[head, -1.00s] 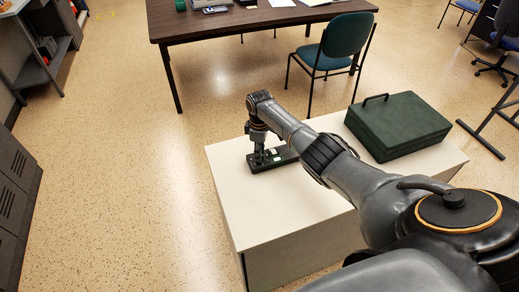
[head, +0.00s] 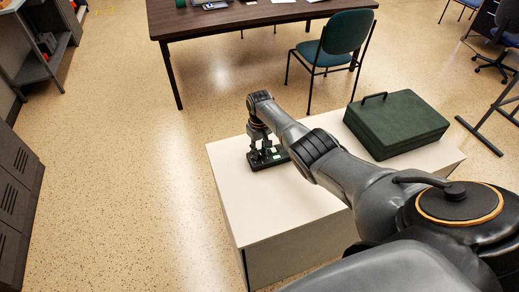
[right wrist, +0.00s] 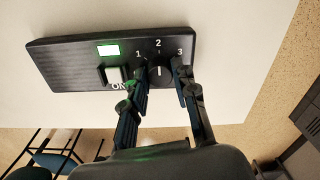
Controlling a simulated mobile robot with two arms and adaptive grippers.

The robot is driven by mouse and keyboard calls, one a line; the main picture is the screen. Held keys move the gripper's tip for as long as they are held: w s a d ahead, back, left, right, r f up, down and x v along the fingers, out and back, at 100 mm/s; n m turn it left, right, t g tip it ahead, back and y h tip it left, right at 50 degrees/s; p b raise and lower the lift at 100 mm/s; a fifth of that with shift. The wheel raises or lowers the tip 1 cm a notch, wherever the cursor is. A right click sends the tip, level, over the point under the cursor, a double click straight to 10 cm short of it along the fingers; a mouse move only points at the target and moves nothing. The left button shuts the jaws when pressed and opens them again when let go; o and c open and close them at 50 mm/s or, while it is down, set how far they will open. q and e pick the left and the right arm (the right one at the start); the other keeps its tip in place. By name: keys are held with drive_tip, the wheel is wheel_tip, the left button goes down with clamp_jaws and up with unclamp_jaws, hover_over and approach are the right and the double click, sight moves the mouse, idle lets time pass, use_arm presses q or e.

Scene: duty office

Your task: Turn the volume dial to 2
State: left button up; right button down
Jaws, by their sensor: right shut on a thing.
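A flat black control box (head: 283,156) lies on the near white table. In the right wrist view, the box (right wrist: 70,66) has a lit green display (right wrist: 108,50), a pale switch (right wrist: 116,75) marked ON, and a round black volume dial (right wrist: 160,83). The numbers 1, 2 and 3 arc above the dial. Its white pointer line stands about upright, toward 2. My right gripper (right wrist: 161,72) is shut on the dial, one finger on each side. In the head view, my right gripper (head: 263,152) points down at the box. My left gripper is out of view.
A dark green case (head: 398,125) with a handle lies at the table's right. The white tabletop (head: 275,207) is clear in front of the box. A brown desk (head: 215,25) and a green chair (head: 340,40) stand beyond. Lockers (head: 15,195) are at the left.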

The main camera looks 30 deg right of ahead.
sight(260, 152)
idle(0.3)
drive_tip(key=c, duration=1)
unclamp_jaws()
drive_tip(key=shift+c, duration=0.2)
drive_tip(key=shift+r, duration=0.15)
wheel_tip(260, 152, up, 12)
